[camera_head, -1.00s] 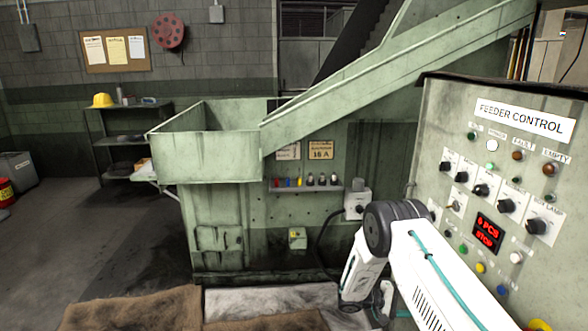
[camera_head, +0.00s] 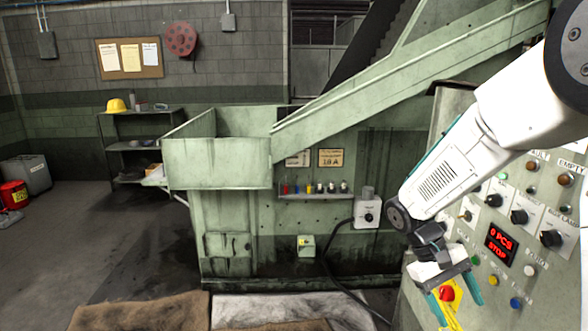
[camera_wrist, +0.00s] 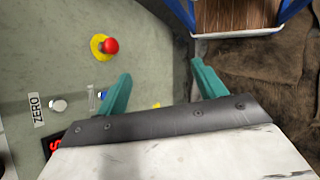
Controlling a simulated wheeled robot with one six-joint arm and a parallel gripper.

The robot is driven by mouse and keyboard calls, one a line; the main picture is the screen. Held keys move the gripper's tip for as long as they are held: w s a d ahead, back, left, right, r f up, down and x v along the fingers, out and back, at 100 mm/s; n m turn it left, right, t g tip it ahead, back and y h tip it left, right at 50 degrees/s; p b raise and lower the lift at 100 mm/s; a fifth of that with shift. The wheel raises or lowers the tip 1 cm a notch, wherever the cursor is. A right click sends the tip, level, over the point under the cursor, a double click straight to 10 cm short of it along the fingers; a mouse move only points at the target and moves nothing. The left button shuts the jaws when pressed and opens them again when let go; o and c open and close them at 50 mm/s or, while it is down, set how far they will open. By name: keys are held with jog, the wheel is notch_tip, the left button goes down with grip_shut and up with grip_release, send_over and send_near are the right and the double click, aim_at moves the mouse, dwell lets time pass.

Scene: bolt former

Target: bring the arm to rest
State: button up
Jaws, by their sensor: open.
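My gripper (camera_head: 459,288) hangs from my white arm at the right of the head view, in front of the feeder control panel (camera_head: 470,222). Its two teal fingers are apart with nothing between them. In the wrist view the open fingers (camera_wrist: 160,92) also show empty. The red emergency button (camera_head: 446,293) on its yellow base shows between the fingers in the head view. In the wrist view that button (camera_wrist: 110,46) lies beyond the left finger, apart from it. The panel display (camera_head: 501,243) reads 0 PCS STOP. My arm covers the upper left of the panel.
A green hopper (camera_head: 217,163) with a sloping conveyor (camera_head: 400,80) stands behind. Brown mats (camera_head: 140,312) and a pale mat (camera_head: 265,308) lie on the floor in front. In the wrist view a brown-bottomed, blue-edged container (camera_wrist: 235,16) sits at the top.

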jog(key=s+a+r+t+y, duration=0.2)
jog(key=s+r, duration=0.4)
jog(key=s, duration=0.3)
jog(key=s+a+r+m+t+y, duration=0.1)
jog(key=s+a+r+t+y, duration=0.2)
jog(key=s+r, duration=0.4)
jog(key=shift+s+a+r+t, duration=0.3)
jog(key=shift+s+a+t, duration=0.15)
jog(key=shift+s+t, duration=0.75)
